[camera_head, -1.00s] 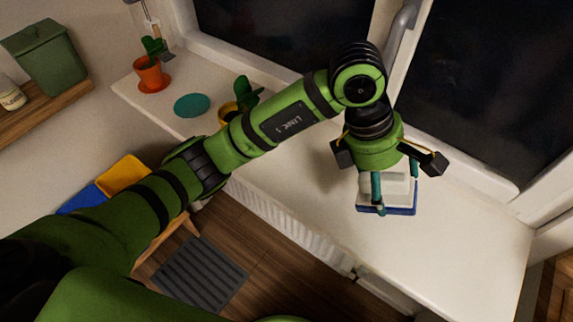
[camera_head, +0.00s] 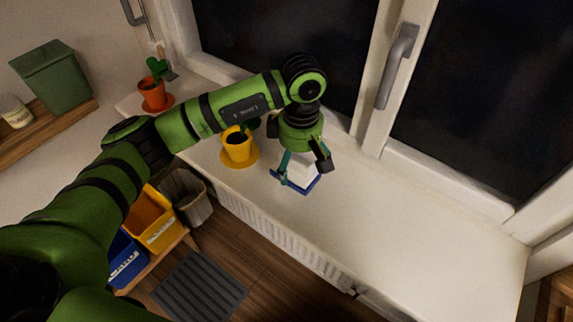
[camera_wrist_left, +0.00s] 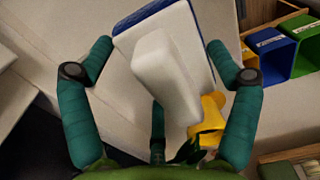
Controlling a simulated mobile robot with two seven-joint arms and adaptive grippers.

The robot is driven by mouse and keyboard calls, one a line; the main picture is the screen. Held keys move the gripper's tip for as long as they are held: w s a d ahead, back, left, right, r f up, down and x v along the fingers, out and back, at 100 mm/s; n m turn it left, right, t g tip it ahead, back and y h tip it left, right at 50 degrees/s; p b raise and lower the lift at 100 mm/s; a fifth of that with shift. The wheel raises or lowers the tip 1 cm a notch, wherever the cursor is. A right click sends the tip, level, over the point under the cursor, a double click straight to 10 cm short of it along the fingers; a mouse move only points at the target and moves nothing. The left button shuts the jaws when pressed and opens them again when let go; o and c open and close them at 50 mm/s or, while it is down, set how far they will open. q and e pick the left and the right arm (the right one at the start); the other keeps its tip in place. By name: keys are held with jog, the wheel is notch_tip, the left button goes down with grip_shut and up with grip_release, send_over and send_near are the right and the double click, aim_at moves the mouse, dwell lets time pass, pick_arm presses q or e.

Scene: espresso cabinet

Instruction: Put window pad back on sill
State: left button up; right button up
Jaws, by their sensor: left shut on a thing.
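The window pad (camera_head: 312,184), a white block with a handle on a blue base, is in my left gripper (camera_head: 303,172) over the window sill (camera_head: 400,210). In the left wrist view the pad's white handle (camera_wrist_left: 165,75) sits between the green fingers of my left gripper (camera_wrist_left: 160,62), with the blue edge showing at the top. The left gripper is shut on the pad. I cannot tell whether the pad's underside touches the sill. My right gripper is not in view.
A yellow pot (camera_head: 237,148) with a plant stands on the sill just left of the pad. An orange pot (camera_head: 154,98) stands at the far left. A window handle (camera_head: 398,65) sticks out behind. The sill to the right is clear.

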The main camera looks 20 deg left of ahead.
pick_arm(q)
jog(key=a+f, duration=0.1)
jog(key=w+a+p, duration=0.1)
jog(key=a, duration=0.1)
jog(key=shift+w+f, duration=0.1)
jog(key=shift+f, duration=0.3)
notch_tip(320, 180, down, 4)
jog(key=shift+r+p, duration=0.1)
jog(key=shift+p, duration=0.95)
jog(key=shift+f, duration=0.25)
jog(key=o, duration=0.8)
